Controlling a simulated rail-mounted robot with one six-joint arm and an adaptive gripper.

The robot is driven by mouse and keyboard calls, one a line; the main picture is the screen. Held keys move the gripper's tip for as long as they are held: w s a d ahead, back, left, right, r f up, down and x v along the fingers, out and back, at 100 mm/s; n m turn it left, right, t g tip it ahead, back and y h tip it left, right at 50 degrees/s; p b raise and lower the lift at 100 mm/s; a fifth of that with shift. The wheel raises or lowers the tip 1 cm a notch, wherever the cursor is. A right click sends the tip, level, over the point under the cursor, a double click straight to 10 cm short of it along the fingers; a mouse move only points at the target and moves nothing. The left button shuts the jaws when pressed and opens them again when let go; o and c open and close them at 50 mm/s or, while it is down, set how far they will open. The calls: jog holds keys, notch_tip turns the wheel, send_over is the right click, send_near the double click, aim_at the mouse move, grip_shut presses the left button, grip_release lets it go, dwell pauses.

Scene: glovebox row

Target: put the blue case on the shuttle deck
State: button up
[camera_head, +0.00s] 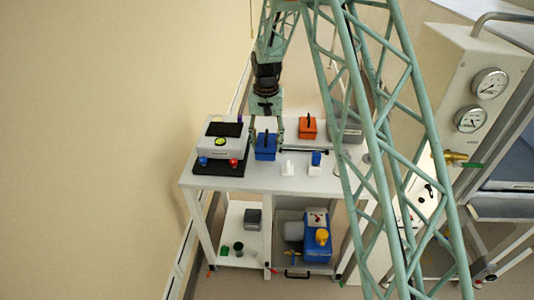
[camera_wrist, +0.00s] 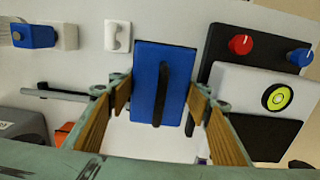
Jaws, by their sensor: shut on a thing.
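I cannot pick out the shuttle deck with certainty in either view.
A white instrument (camera_head: 219,145) on a black base stands close left of the case. An orange case (camera_head: 308,127) stands to the right. Small white holders (camera_head: 288,169) sit in front on the bench (camera_head: 262,183). A gauge panel (camera_head: 465,75) is at right.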

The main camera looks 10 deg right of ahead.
jog(key=shift+f, duration=0.6)
jog(key=shift+f, duration=1.85)
jog(key=shift+f, duration=0.1)
jog(key=o, duration=1.2)
notch_tip(320, 180, up, 11)
jog(key=shift+f, duration=0.1)
jog(key=shift+r, duration=0.7)
